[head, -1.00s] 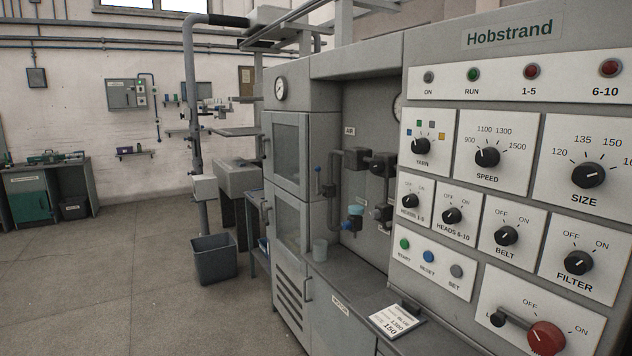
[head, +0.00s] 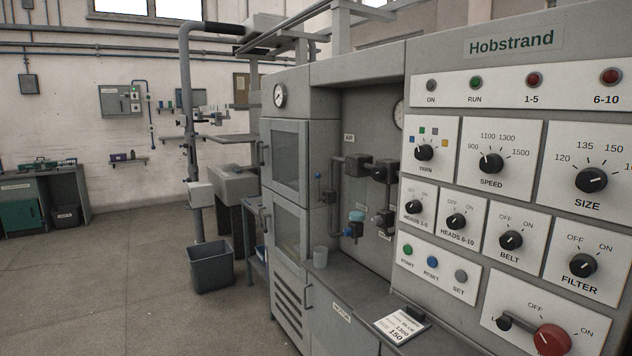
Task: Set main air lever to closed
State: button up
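The AIR label (head: 349,138) marks a grey recess (head: 377,110) in the machine, left of the control panel. A small upright lever with a blue tip (head: 318,176) stands at the left side of this recess, beside grey pipework (head: 337,170). It looks like the main air lever, but no label for it is readable and I cannot tell its set position. A fitting with a light blue top (head: 356,215) and a blue part sits lower in the recess. My gripper is not in view.
The Hobstrand panel (head: 456,74) with knobs and a large red handle (head: 552,339) fills the right. A bin (head: 210,268) stands on the floor; open floor lies at left.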

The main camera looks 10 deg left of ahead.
aim_at(318, 198)
jog(key=j+z, duration=0.1)
jog(key=j, duration=1.45)
jog(key=i+j, duration=0.3)
jog(key=j, duration=0.15)
jog(key=i+j+z, duration=0.1)
jog(key=i+j, duration=0.2)
jog(key=j, duration=0.15)
jog(key=i+j, duration=0.3)
jog(key=j, duration=0.15)
jog(key=i+j, duration=0.3)
jog(key=j, duration=0.15)
jog(key=i+j, duration=0.1)
jog(key=i, duration=0.2)
jog(key=i+j+z, duration=0.1)
jog(key=i, duration=0.25)
